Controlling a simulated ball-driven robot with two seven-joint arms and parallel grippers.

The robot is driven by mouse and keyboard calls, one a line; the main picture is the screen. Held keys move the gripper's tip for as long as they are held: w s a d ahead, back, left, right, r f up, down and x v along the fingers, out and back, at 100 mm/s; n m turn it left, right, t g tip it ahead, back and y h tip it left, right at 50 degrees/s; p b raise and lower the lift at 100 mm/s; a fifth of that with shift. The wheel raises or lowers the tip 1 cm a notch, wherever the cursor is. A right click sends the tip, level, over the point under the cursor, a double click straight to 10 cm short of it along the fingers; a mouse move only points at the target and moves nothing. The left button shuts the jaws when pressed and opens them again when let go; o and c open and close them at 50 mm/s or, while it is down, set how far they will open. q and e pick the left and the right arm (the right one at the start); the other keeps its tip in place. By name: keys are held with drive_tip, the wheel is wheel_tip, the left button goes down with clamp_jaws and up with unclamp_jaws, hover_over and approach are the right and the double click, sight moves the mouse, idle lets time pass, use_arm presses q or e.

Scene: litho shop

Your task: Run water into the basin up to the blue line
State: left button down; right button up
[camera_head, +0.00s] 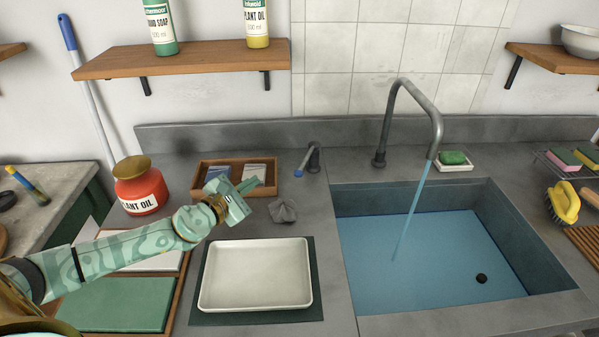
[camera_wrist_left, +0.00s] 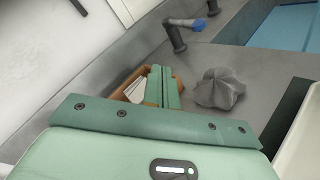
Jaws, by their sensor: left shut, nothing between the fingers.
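The sunk basin (camera_head: 510,215) is in the right half of the head view. Blue-tinted water (camera_head: 430,255) covers its floor, below the rim. A stream runs into it from the grey curved spout (camera_head: 437,125). I cannot make out a blue line on the walls. A small black round thing (camera_head: 481,278) shows near the basin's right front. The tap lever (camera_head: 307,162), with a blue tip, stands left of the basin; it also shows in the left wrist view (camera_wrist_left: 185,25). My left gripper (camera_head: 252,183) is shut and empty, left of the lever and apart from it.
A crumpled grey cloth (camera_head: 283,210) lies between gripper and basin. A white tray (camera_head: 256,273) sits in front. A wooden box (camera_head: 268,188) and a red plant oil jar (camera_head: 140,187) stand behind and left. A soap dish (camera_head: 455,166) is behind the basin.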

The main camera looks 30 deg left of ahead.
use_arm(q)
drive_tip(key=n, duration=0.9)
drive_tip(key=m+b, duration=0.2)
drive_tip(key=m, duration=1.9)
approach(307, 157)
drive_tip(key=shift+w+a+f+t, duration=0.2)
drive_tip(key=shift+w+f, duration=0.1)
drive_tip(key=shift+w, duration=0.4)
drive_tip(key=shift+w+a+f+t, duration=0.2)
drive_tip(key=shift+w+a+f, duration=0.1)
drive_tip(key=shift+w, duration=0.4)
